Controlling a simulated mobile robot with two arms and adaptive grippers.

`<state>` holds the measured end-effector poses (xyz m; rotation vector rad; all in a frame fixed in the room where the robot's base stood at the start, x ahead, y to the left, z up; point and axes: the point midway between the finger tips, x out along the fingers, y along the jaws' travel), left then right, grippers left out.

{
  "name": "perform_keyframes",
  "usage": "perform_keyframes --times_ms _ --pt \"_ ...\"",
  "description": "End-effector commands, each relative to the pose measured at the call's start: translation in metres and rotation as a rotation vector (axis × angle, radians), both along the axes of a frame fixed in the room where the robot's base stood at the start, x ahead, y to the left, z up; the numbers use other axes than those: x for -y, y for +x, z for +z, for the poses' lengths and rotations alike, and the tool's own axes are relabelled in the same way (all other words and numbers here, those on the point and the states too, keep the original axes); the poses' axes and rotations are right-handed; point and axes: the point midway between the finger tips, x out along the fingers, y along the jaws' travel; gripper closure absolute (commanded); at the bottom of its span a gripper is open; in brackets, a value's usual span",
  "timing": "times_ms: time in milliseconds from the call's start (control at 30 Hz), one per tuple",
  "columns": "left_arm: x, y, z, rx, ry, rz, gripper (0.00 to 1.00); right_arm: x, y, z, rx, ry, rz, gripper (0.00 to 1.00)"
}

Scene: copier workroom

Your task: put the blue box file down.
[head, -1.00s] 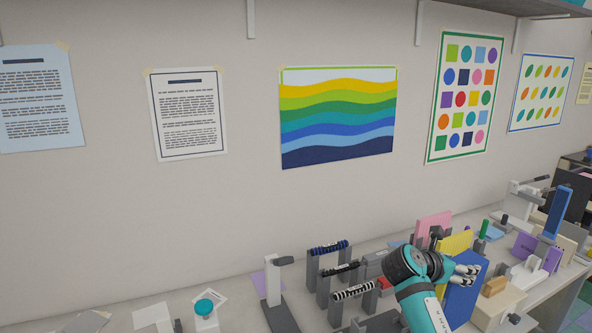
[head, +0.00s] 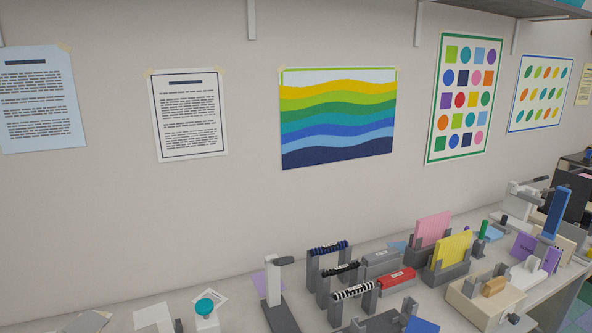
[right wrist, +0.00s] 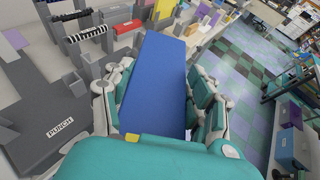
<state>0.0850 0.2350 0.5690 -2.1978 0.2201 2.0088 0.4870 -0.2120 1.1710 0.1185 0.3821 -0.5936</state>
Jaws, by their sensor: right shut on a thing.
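The blue box file (right wrist: 158,75) is a flat blue slab in the right wrist view, between the fingers of my right gripper (right wrist: 157,98). The fingers are closed on its two sides. In the head view only a blue corner of it (head: 422,325) shows at the bottom edge, and my right gripper is out of that picture. The underside of the file is hidden, so I cannot tell whether it touches the table. My left gripper is in no view.
Grey holders with a yellow file (head: 452,250) and a pink file (head: 432,230) stand toward the wall. A cream box (head: 480,303) and a dark block marked PUNCH (right wrist: 45,125) are nearby. The table ends beside the file, with tiled floor (right wrist: 240,75) beyond.

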Motion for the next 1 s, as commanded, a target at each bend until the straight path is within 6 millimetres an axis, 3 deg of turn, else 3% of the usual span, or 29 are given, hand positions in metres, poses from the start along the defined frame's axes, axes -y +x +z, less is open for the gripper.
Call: perform_keyframes --times_ms 200,500,867,1000 --pt "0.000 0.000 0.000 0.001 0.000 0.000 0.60 -0.014 -0.037 0.005 0.002 0.001 0.059 0.88" --pt "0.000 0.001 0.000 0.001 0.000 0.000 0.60 -0.021 -0.063 0.010 0.002 0.000 0.096 0.88" --pt "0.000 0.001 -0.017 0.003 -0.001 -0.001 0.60 -0.022 -0.067 -0.005 0.003 -0.001 0.102 0.88" --pt "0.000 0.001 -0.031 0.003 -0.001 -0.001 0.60 -0.021 -0.067 -0.020 0.003 -0.001 0.101 0.88"
